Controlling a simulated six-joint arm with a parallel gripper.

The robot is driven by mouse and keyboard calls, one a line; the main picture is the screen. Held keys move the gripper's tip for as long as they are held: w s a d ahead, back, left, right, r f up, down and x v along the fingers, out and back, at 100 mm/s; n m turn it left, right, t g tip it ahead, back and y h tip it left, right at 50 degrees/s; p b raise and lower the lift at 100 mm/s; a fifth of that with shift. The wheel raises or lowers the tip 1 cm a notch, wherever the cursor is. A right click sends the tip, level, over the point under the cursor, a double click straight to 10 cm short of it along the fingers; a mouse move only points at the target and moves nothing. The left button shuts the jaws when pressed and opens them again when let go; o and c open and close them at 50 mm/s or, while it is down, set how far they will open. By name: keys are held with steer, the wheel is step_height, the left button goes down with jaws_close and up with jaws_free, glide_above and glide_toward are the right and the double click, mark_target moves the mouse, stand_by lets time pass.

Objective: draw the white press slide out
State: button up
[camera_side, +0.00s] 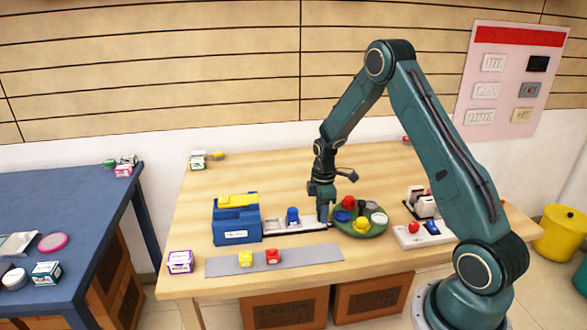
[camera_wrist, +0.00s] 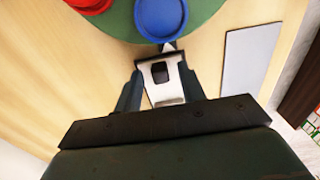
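The press is a blue box (camera_side: 237,226) with a yellow top, standing at the left of the wooden table. The white press slide (camera_side: 273,227) extends to the right from it over a dark base, and a blue piece (camera_side: 292,215) stands on it. My gripper (camera_side: 323,222) points down at the slide's right end. In the wrist view a white part with a dark square, apparently the slide's end (camera_wrist: 158,93), sits between my fingers (camera_wrist: 161,80). Both fingers appear to touch its sides, so the gripper looks shut on it. The fingertips are small in the side view.
A green round plate (camera_side: 372,234) with coloured pieces lies close to the right of my gripper. A grey strip (camera_side: 316,256) with yellow and red cubes lies in front. A white tray (camera_side: 409,241) stands further right. The table's back left is mostly clear.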

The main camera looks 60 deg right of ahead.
steer(key=shift+r, duration=0.1)
step_height(320, 180, up, 14)
steer(key=shift+f, duration=0.2)
stand_by(0.5)
steer(key=shift+r, duration=2.5)
jaws_close()
